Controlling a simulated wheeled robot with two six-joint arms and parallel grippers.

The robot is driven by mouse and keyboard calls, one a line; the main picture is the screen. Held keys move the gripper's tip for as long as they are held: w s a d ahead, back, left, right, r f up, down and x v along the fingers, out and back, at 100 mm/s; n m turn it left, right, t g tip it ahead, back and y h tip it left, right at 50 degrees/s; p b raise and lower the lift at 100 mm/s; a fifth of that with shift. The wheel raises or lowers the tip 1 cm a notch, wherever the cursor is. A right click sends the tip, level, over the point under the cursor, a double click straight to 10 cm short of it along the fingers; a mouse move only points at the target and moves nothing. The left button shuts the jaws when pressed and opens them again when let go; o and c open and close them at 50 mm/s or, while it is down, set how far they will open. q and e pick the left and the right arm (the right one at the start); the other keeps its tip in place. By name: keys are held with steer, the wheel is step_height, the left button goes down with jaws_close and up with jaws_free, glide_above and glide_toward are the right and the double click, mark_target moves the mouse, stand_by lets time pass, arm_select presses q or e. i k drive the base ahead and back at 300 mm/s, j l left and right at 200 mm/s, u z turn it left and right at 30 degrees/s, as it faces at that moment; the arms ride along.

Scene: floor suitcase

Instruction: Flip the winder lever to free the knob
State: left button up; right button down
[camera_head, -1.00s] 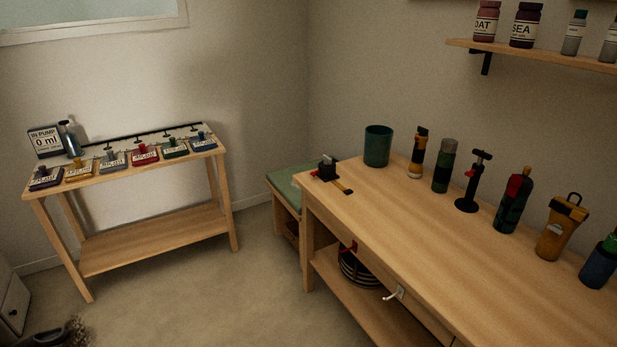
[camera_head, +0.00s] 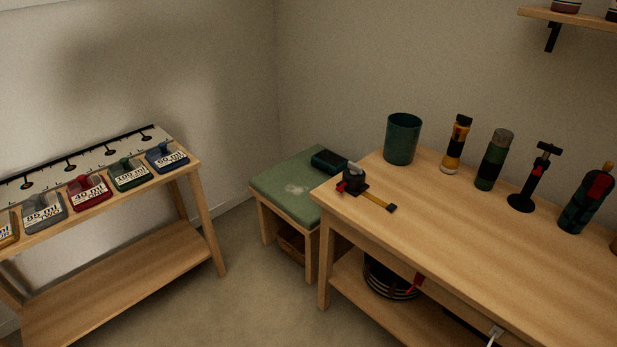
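A small black device (camera_head: 352,180) with a grey top part and a red tab sits at the far left corner of the wooden workbench (camera_head: 440,235). A yellow strap (camera_head: 376,200) with a dark end runs from it along the bench top. It looks like the winder, but it is too small to make out the lever's position or the knob. Neither of my grippers is in view.
Behind the bench corner stands a low green-topped stool (camera_head: 283,187) with a dark box (camera_head: 328,162) on it. A dark green cup (camera_head: 402,138), flashlights and a small stand (camera_head: 533,180) line the bench's back. A coiled reel (camera_head: 390,282) lies below. Floor between the tables is clear.

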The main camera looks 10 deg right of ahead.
mark_target(339, 188)
steer(key=i+j, duration=0.25)
steer(key=j, duration=0.15)
steer(key=i+j+z, duration=0.1)
steer(key=i+j, duration=0.45)
steer(key=j, duration=0.25)
